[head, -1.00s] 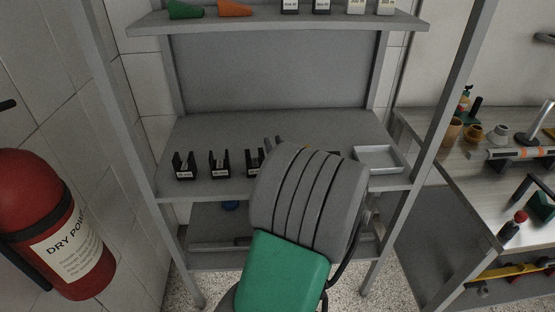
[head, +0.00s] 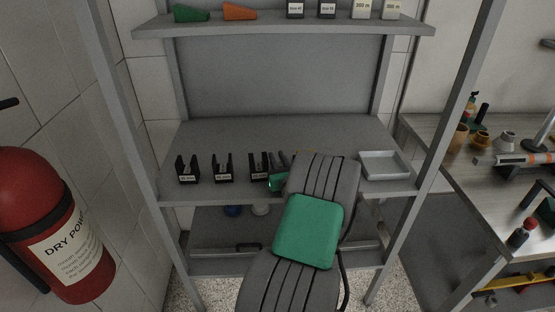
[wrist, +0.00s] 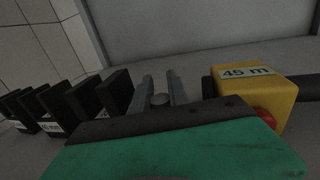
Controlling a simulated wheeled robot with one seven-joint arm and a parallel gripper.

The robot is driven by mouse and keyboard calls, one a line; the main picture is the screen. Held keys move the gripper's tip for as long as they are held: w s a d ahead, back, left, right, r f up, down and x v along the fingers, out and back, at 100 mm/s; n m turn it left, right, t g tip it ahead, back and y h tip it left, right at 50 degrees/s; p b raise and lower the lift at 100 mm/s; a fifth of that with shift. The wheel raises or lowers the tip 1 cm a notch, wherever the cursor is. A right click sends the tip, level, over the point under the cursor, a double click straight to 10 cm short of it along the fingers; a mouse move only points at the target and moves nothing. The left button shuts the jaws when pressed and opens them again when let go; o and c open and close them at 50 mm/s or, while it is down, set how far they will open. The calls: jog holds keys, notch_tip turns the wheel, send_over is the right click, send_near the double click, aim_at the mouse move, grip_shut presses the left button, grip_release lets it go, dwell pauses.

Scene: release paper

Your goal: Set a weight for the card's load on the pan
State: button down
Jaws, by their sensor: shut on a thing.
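My gripper (head: 277,160) is at the front of the middle shelf, just right of a row of black slotted holders. A shallow grey tray (head: 387,177), likely the pan, is at the shelf's right end and looks empty.
Black holders (head: 223,170) with labels stand left of my gripper; they also show in the wrist view (wrist: 85,100). The upper shelf (head: 270,30) holds wedges and labelled boxes. A red extinguisher (head: 40,225) is at left, a bench (head: 500,190) at right. The shelf's back is clear.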

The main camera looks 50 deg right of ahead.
jog(key=shift+f, duration=0.15)
jog(key=c, duration=1.5)
grip_release()
jog(key=shift+c, duration=0.2)
